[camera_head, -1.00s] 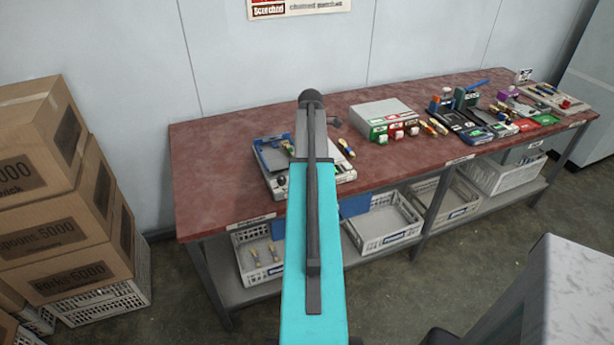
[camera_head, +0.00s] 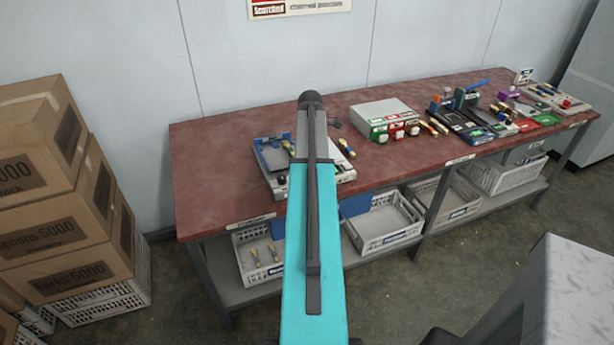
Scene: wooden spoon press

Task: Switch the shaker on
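What looks like the shaker is a low pale device with a blue-edged grey tray (camera_head: 271,156) and a dark round knob (camera_head: 282,180) on its front. It sits at the left part of the red table (camera_head: 215,190). My teal arm crosses in front of it and hides its middle. Its right end shows past my arm, with small wooden-handled pieces by it. I cannot make out a switch or whether it is on. My gripper is not in view; the arm hides whatever is behind it.
Crates (camera_head: 385,225) stand on the shelf below. Cardboard boxes (camera_head: 60,190) are stacked at left. The table's left end is clear.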

